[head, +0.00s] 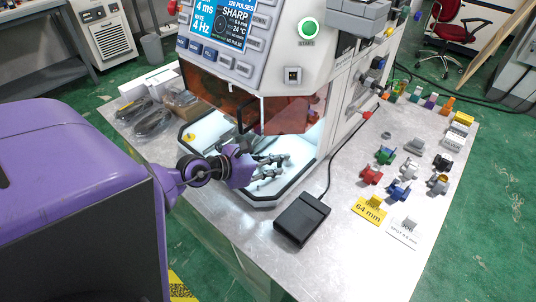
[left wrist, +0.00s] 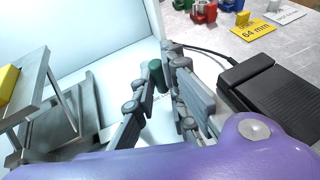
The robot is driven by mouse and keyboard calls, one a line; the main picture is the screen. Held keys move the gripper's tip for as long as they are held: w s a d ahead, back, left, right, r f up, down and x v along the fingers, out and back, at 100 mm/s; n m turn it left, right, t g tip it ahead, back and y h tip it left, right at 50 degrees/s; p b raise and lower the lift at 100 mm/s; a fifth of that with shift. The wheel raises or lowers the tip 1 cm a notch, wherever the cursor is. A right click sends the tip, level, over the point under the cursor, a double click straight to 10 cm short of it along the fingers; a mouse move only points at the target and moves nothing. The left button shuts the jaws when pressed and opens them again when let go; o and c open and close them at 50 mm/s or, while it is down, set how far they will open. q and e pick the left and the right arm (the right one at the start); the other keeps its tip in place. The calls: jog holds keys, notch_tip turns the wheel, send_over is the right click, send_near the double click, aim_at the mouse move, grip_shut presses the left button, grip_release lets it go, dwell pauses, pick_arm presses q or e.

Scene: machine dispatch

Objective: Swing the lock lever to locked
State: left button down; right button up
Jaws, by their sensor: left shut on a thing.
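My left gripper (head: 272,166) reaches into the lit chamber of the machine, below its raised amber shield (head: 235,100). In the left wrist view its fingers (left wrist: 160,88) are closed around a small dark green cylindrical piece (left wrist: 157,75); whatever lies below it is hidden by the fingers. I cannot tell whether this piece is part of the lock lever. A red-tipped lever (head: 367,114) sticks out low on the machine's right side, apart from the gripper. My right gripper is not in view.
A black pedal-like box (head: 302,218) with a cable lies in front of the machine. Several coloured fixtures (head: 371,174) and a yellow 64 mm card (head: 370,210) stand to the right. In the chamber a grey platform (left wrist: 35,70) carries a yellow block (left wrist: 8,85).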

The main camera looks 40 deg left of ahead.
pick_arm(q)
jog(key=shift+w+d+r+n+y+p, duration=0.15)
jog(key=shift+r+p, duration=0.15)
jog(key=shift+r, duration=0.15)
jog(key=shift+w+d+r+n+y+p, duration=0.15)
jog(key=shift+r+p, duration=0.15)
jog(key=shift+r, duration=0.15)
jog(key=shift+s+d+f+n+t+y+p, duration=0.1)
jog(key=shift+d+f+n+t+y+p, duration=0.25)
jog(key=shift+n+y+p, duration=0.35)
jog(key=shift+d+f+n+y+p, duration=0.15)
jog(key=shift+f+n+y+p, duration=0.15)
jog(key=shift+y, duration=0.2)
jog(key=shift+d+f+n+t+y, duration=0.1)
jog(key=shift+d+n+t+y, duration=0.15)
jog(key=shift+n+y, duration=0.3)
jog(key=shift+d+n+y, duration=0.15)
jog(key=shift+n+y, duration=0.2)
jog(key=shift+y, duration=0.2)
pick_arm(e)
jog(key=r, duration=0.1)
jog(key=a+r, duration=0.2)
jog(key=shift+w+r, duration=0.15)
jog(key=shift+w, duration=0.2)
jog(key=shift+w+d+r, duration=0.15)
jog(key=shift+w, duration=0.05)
pick_arm(q)
jog(key=c, duration=1.8)
grip_release()
jog(key=shift+f, duration=0.1)
